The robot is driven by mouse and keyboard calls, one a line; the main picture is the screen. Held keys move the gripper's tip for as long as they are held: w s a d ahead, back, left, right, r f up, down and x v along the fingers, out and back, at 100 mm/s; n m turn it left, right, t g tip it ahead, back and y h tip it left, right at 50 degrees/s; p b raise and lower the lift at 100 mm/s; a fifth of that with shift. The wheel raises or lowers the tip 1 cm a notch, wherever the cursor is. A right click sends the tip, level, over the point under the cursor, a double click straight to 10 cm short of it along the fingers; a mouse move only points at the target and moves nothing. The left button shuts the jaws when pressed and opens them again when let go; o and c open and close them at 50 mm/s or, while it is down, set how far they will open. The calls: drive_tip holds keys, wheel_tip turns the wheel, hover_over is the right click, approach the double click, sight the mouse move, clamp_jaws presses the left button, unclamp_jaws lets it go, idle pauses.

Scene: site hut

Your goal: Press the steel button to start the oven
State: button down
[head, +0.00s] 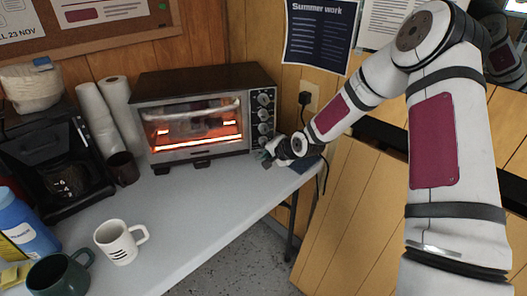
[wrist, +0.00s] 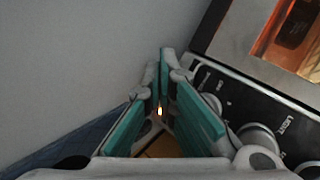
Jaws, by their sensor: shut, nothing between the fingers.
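The toaster oven (head: 190,112) stands at the back of the table, its window glowing orange with lit bars. Its dark control panel (head: 263,118) has a column of several knobs on the right side. The panel (wrist: 235,112) also shows in the wrist view, with knobs and a "LIGHT" label. My gripper (head: 267,157) is at the lower end of the panel, just in front of it. In the wrist view, its teal-padded fingers (wrist: 164,72) are shut and empty, beside the panel. I cannot make out the steel button; whether the fingertips touch anything is unclear.
A white striped mug (head: 120,242), a dark green mug (head: 60,276) and a blue bottle (head: 25,222) stand front left. A coffee maker (head: 62,165) and a dark cup (head: 123,169) stand left of the oven. The table (head: 205,208) is clear before the oven.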

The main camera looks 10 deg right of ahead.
drive_tip(key=shift+s, duration=0.55)
drive_tip(key=shift+s+p, duration=1.4)
drive_tip(key=shift+s, duration=1.1)
